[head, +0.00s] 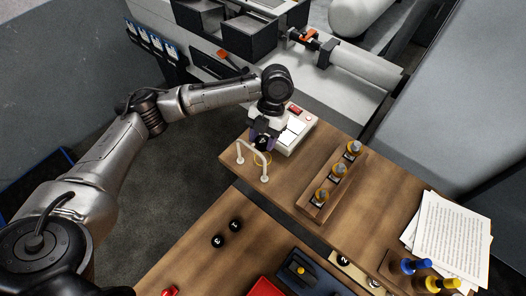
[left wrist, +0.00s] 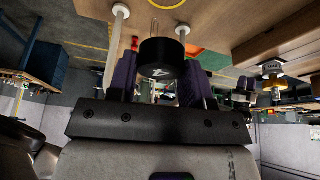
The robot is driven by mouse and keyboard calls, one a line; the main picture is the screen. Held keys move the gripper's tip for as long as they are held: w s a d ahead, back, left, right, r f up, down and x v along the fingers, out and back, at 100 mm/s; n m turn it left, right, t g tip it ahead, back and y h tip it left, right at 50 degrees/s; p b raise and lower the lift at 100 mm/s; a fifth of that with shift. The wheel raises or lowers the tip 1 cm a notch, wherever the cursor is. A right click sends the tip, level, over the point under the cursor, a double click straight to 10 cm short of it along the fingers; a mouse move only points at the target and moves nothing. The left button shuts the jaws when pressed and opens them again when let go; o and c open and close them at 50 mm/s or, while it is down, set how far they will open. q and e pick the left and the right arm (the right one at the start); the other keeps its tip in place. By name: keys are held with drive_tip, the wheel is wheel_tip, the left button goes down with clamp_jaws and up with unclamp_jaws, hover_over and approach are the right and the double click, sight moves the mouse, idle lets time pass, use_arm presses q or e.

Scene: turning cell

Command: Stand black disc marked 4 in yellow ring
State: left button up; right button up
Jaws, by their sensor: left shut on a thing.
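In the head view my left gripper (head: 263,139) is shut on this disc (head: 263,144), above the far-left corner of the rear wooden table. A thin yellow ring (head: 262,159) shows just below the gripper, beside a white arch-shaped rail (head: 265,168). The gripper partly hides that area. Whether the disc touches the ring cannot be told. My right gripper is not in view.
A white box with a red display (head: 295,131) stands just behind the gripper. A wooden rack (head: 316,207) with several yellow-collared pieces is to the right. Two black discs (head: 217,240) (head: 235,224) lie on the front table. Papers (head: 448,240) lie at the right.

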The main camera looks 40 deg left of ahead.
sight(261, 162)
use_arm(q)
drive_tip(key=shift+f+p, duration=0.3)
drive_tip(key=shift+f, duration=1.7)
drive_tip(key=shift+f+p, duration=0.4)
drive_tip(key=shift+f, duration=1.5)
drive_tip(key=shift+f, duration=0.1)
drive_tip(key=o, duration=1.1)
drive_tip(key=shift+o, duration=0.2)
drive_tip(key=b+v, duration=0.2)
drive_tip(key=v, duration=1)
drive_tip(key=shift+b, duration=0.4)
